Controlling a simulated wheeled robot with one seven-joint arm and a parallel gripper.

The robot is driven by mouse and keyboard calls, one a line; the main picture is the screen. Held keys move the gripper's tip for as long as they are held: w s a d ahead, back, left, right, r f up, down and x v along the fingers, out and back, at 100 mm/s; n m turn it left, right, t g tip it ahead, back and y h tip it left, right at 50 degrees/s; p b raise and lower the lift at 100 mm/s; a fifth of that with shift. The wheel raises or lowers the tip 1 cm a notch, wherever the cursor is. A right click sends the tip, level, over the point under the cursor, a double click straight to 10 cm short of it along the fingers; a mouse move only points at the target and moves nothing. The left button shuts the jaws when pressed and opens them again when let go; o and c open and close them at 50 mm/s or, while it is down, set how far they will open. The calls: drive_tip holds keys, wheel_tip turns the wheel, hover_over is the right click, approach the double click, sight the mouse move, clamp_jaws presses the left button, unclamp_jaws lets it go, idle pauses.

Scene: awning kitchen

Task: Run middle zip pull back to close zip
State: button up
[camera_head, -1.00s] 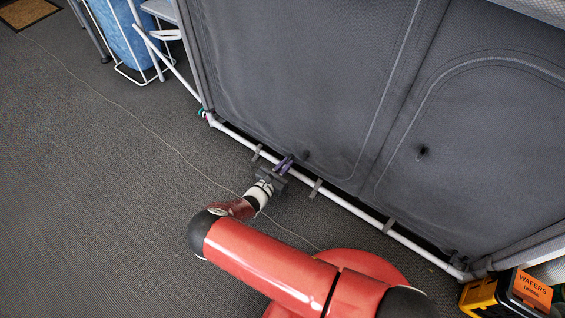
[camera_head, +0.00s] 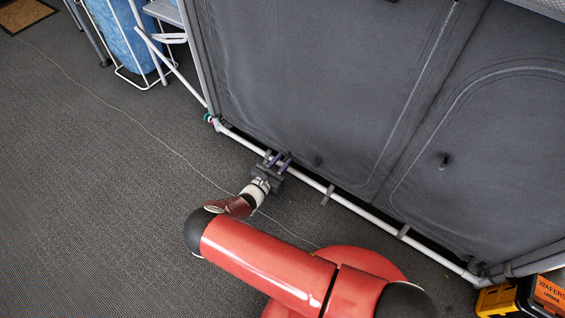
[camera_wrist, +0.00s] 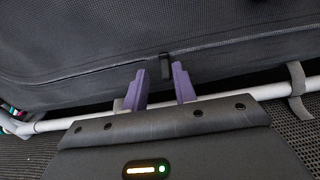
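My gripper (camera_head: 281,158) is low at the grey fabric cabinet front (camera_head: 310,80), just above the white bottom rail (camera_head: 355,205). In the wrist view its two purple fingers (camera_wrist: 159,82) are apart with nothing clamped between them. A small black zip pull (camera_wrist: 165,67) hangs on the seam (camera_wrist: 225,44) just beyond the gap, nearer the right fingertip. Whether a finger touches it I cannot tell. In the head view the fingers stand over that spot and I cannot make this pull out. Dark tabs show on the left panel (camera_head: 318,161) and right panel (camera_head: 445,160).
Grey clips, one (camera_wrist: 297,82) to the right of the fingers, hold the rail. A folded metal stand with a blue item (camera_head: 125,40) is at the upper left. A yellow and black box (camera_head: 497,300) is at the lower right. A thin cable crosses the otherwise clear carpet.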

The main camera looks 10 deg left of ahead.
drive_tip(key=shift+o, duration=0.2)
drive_tip(key=v, duration=0.8)
drive_tip(key=shift+p, duration=0.35)
